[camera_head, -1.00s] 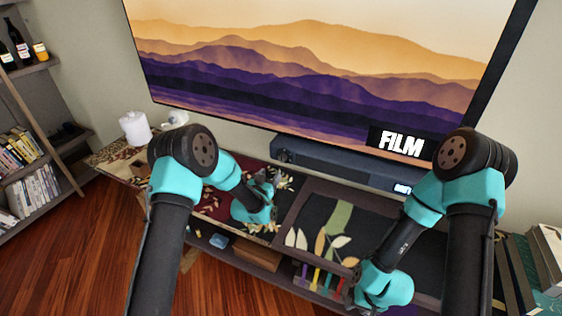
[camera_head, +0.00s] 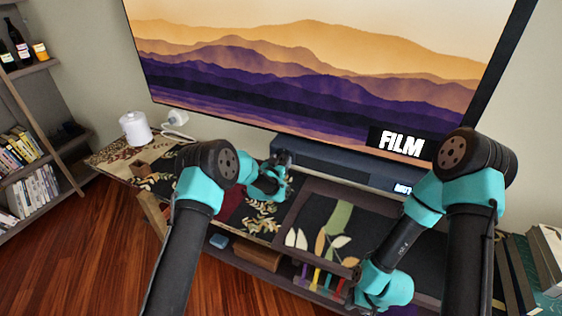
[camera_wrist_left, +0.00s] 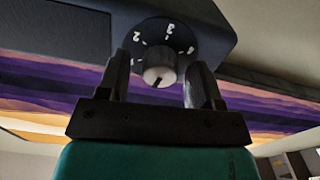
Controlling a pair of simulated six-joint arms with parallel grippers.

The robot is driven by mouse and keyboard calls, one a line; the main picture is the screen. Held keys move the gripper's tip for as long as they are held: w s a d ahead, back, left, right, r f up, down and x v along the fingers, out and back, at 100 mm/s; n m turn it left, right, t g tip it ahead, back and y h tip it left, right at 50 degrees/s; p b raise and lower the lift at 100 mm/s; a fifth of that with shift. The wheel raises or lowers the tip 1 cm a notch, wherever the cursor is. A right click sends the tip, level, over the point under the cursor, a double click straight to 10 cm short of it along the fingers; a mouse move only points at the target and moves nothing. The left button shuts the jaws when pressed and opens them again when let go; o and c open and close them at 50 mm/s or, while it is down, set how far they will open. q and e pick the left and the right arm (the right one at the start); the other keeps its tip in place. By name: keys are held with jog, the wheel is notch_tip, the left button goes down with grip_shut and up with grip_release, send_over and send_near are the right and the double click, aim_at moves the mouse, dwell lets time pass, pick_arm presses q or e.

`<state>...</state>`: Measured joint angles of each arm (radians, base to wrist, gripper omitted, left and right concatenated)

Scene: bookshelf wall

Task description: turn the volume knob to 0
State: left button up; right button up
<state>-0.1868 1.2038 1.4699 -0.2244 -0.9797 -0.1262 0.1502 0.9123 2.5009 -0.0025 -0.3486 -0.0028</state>
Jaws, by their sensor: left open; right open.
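The volume knob (camera_wrist_left: 160,64) is a small pale knob with a dark pointer mark on a round dark dial (camera_wrist_left: 185,38). Digits including 2 and 3 appear tilted around it. In the left wrist view my left gripper (camera_wrist_left: 159,74) is open, one finger on each side of the knob; contact cannot be told. In the head view my left gripper (camera_head: 281,158) is at the left end of the dark soundbar (camera_head: 335,163) and hides the knob there. My right gripper (camera_head: 356,274) is low at the cabinet front, its fingers mostly hidden.
A large screen (camera_head: 320,60) stands behind the soundbar, with a FILM sign (camera_head: 401,143) at its lower right. A white canister (camera_head: 135,128) stands on the left of the cabinet top. Colourful upright items (camera_head: 316,277) sit in the shelf below. A bookshelf (camera_head: 30,150) is at far left.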

pick_arm(q)
jog(key=shift+c, duration=0.2)
jog(key=c, duration=0.9)
jog(key=shift+n, duration=0.8)
jog(key=o, duration=0.9)
jog(key=shift+o, duration=0.2)
jog(key=v, duration=1.7)
jog(key=shift+s, duration=0.2)
jog(key=shift+a, duration=0.1)
